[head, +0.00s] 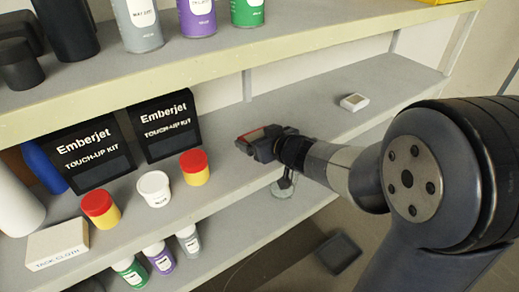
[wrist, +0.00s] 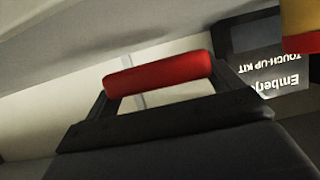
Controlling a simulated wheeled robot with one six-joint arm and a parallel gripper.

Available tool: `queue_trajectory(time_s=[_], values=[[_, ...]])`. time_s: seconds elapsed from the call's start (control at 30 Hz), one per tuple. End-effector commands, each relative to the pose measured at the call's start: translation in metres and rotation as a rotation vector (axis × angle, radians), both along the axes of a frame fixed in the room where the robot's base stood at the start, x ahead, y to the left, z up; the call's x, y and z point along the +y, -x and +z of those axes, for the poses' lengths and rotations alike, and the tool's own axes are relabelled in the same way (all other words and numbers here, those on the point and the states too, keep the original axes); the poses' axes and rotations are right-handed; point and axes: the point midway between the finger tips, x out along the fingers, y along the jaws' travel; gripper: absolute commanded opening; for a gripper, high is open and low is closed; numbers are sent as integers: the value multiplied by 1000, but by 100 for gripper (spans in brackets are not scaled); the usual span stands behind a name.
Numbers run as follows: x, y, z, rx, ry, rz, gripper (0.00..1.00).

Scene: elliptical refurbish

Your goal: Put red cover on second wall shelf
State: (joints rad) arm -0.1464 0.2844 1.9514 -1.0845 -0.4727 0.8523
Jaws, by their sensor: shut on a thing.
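My gripper (head: 262,143) is shut on the red cover (head: 250,135) and holds it over the middle shelf (head: 225,180), right of the small paint pots. In the wrist view the red cover (wrist: 158,74) lies crosswise between the two dark fingertips of my gripper (wrist: 160,88). Only an edge of the cover shows in the head view; the gripper hides the rest. I cannot tell whether the cover touches the shelf surface.
Two black Emberjet kits (head: 164,126) stand left of my gripper. A yellow pot with red lid (head: 195,168), a white pot (head: 154,188) and another red-lidded pot (head: 100,208) stand nearby. A small white block (head: 354,102) lies to the right. The upper shelf (head: 200,62) is overhead.

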Motion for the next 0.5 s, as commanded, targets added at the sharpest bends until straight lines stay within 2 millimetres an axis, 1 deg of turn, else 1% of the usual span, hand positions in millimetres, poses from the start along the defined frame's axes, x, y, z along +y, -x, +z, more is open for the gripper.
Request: queue_trajectory(time_s=[0.03,0.1,0.2,0.5], values=[[0,0,-10,2,-1,1,56],[0,0,-21,2,0,0,56],[0,0,-33,3,0,-1,56],[0,0,-34,-1,0,0,56]])
